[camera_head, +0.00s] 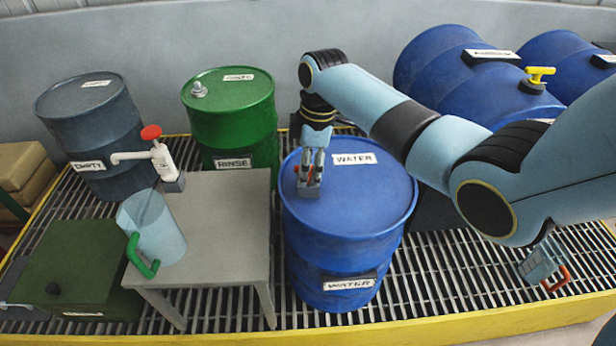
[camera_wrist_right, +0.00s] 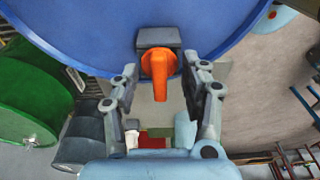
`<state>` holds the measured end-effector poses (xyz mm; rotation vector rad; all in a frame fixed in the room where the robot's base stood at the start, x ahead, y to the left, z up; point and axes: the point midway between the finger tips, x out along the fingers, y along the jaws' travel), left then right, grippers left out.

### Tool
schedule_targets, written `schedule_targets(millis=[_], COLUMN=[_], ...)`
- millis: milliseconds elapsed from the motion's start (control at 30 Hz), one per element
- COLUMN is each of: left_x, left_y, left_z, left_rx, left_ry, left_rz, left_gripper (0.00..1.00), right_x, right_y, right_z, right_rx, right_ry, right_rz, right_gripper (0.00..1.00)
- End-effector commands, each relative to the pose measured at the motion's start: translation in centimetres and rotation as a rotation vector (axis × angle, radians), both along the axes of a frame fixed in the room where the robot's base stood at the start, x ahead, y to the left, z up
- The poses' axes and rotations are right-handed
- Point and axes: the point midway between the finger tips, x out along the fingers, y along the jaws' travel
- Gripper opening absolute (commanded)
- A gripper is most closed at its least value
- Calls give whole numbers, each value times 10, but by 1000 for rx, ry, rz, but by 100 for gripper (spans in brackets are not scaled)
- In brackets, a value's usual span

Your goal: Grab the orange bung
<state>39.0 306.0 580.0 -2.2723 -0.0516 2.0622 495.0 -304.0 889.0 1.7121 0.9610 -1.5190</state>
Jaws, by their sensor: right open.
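The orange bung (camera_wrist_right: 162,68) shows clearly in the right wrist view. It has a round head and a long tab, and it sits by a dark grey block (camera_wrist_right: 158,38) at the blue drum's rim. In the head view the grey block (camera_head: 309,191) shows on top of the blue WATER drum (camera_head: 352,200), and my fingers largely hide the bung. My right gripper (camera_head: 312,163) points down over it. In the wrist view its open fingers (camera_wrist_right: 161,88) stand on either side of the bung, with gaps showing. My left gripper is not in view.
A grey table (camera_head: 232,215) with a clear green-handled jug (camera_head: 158,225) and a white pump bottle (camera_head: 163,160) stands left of the drum. A green RINSE drum (camera_head: 232,115) stands behind. Lying blue drums (camera_head: 445,80) are at the back right. A red-handled jug (camera_head: 540,262) is lower right.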

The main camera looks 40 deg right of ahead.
Motion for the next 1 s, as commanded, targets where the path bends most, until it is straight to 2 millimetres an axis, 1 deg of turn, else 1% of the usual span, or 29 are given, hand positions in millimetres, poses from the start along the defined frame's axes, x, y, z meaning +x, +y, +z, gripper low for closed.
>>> schedule_targets(millis=[200, 233, 567, 1000], left_x=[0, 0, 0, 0], left_y=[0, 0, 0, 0], left_z=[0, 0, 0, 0], left_rx=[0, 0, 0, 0], left_ry=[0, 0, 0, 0], left_rz=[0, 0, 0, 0], left_gripper=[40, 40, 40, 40], right_x=[0, 0, 1, 0], right_y=[0, 0, 0, 0], right_z=[-1, -1, -1, 0], right_rx=[-1, -1, -2, -1], right_ry=[-1, -1, -3, 0], right_rz=[0, 0, 0, 0], right_gripper=[46, 43, 0, 0])
